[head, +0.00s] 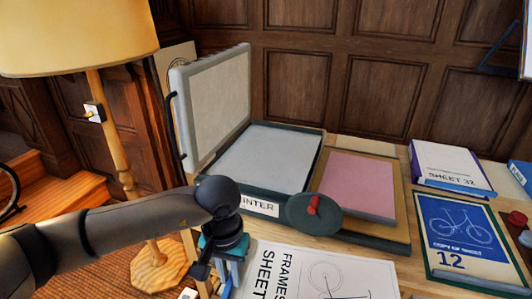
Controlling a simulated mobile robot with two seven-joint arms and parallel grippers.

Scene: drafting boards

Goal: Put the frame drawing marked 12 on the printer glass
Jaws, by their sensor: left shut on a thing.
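The printer (262,207) stands on the table with its pale lid (215,108) raised at the left. Its pale glass (268,157) is bare. A white frame drawing (325,277) with a bicycle and the words FRAMES SHEET is in front of the printer; the lower picture edge cuts it off, so its number is hidden. My left gripper (215,268) is at the drawing's left edge and appears shut on it; the fingertips are hard to make out. My right gripper is not in view.
A pink sheet (358,183) lies on a board right of the glass. A green disc with a red knob (313,206) is at the printer's front. A blue copy marked 12 (464,230) and a SHEET 32 stack (450,167) are at right. A lamp (110,130) stands left.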

